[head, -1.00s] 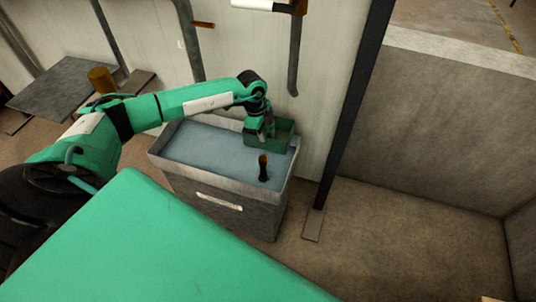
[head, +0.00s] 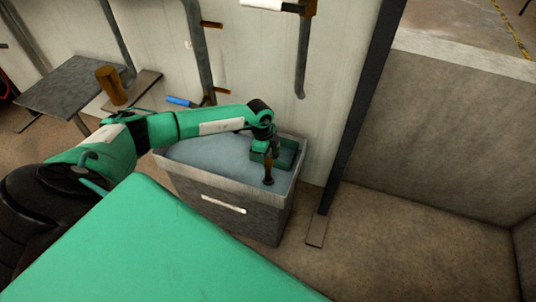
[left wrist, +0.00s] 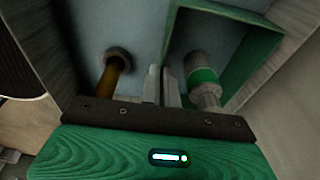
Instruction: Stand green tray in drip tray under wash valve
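The green tray (head: 287,153) is an open, shallow box at the right end of the grey tub (head: 175,172), whose inside is pale blue. In the left wrist view the tray (left wrist: 262,35) shows at the upper right. My left gripper (head: 266,152) is at the tray's left side; in the left wrist view its fingers (left wrist: 172,88) are close together on the tray's near left wall. A post with a brown top (head: 268,165), perhaps the valve, stands in front of the tray; a brown rod (left wrist: 112,70) shows left of the fingers. Whether the tray rests on the tub's floor is hidden.
A white-and-green cylinder (left wrist: 202,75) shows within the tray's outline in the left wrist view. A dark upright post (head: 352,115) stands right of the tub. A grey table (head: 60,88) and a brown cylinder (head: 110,84) are at left. The floor at right is clear.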

